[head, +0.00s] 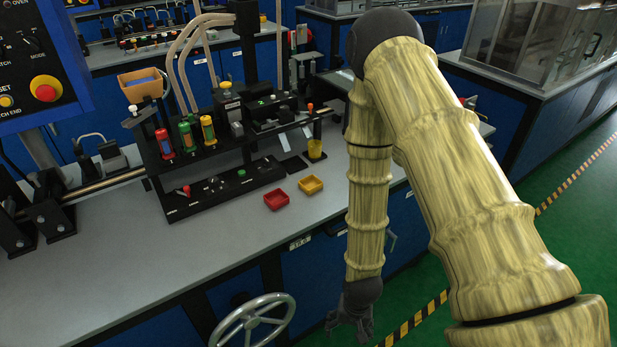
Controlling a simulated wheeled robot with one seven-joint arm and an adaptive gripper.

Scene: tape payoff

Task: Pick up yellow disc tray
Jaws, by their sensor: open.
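A small square yellow tray (311,185) lies on the grey worktop near its front edge, in front of the black fixture. A red tray (276,199) of like shape sits just left of it, close by. No disc can be made out in the yellow tray. My gripper (350,325) hangs low at the lower middle, beyond the bench's front edge and below the worktop, well apart from the yellow tray. It is open and empty. Its fingers are dark and small in this view.
The black fixture (215,190) with coloured cylinders stands behind the trays. A yellow cup (315,150) stands behind the yellow tray. A metal handwheel (253,322) juts from the bench front, left of my gripper. The worktop (130,270) left of the trays is clear.

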